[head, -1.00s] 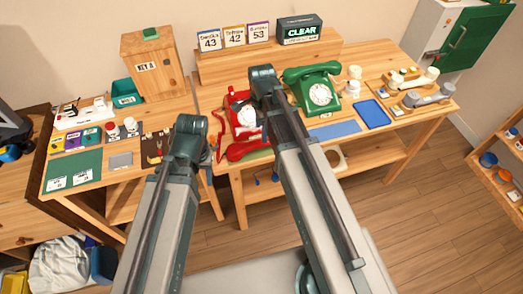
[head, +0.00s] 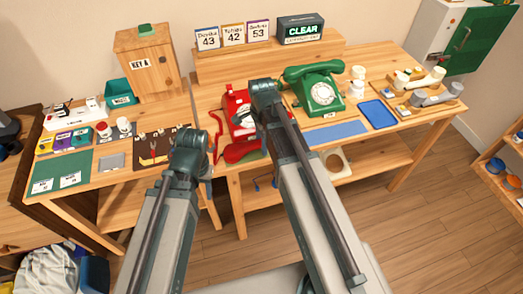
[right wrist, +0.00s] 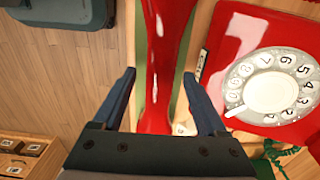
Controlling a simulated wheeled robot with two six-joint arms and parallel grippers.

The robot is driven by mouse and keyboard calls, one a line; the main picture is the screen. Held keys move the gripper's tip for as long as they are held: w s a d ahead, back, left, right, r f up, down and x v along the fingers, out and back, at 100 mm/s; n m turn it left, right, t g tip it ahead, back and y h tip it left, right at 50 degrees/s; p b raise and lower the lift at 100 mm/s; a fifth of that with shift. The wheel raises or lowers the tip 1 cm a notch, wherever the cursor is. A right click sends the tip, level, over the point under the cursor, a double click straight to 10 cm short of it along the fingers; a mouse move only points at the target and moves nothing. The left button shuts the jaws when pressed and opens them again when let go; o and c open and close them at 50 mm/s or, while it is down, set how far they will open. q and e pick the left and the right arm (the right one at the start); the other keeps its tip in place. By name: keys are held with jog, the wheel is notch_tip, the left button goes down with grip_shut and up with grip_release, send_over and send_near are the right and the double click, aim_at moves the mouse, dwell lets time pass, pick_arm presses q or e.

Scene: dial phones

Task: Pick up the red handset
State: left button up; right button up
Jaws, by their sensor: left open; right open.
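The red handset (head: 240,151) lies off its cradle at the front edge of the table, in front of the red dial phone (head: 237,101). My right arm partly covers both in the head view. In the right wrist view the handset (right wrist: 166,60) runs lengthwise between the two spread fingers of my right gripper (right wrist: 158,76), with a gap on each side; contact is not seen. The red phone's white dial (right wrist: 272,88) is to its right. My left gripper (head: 206,172) is mostly hidden behind its own arm, left of the handset, with no object seen in it.
A green phone (head: 318,88) stands right of the red one, with a blue mat (head: 338,130) and blue tray (head: 378,113) nearby. A tool board (head: 160,148) and green mat (head: 62,172) lie on the left table. The wooden key box (head: 148,70) stands behind.

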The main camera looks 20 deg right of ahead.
jog(key=shift+c, duration=0.2)
jog(key=shift+f, duration=0.1)
grip_shut()
dwell(0.5)
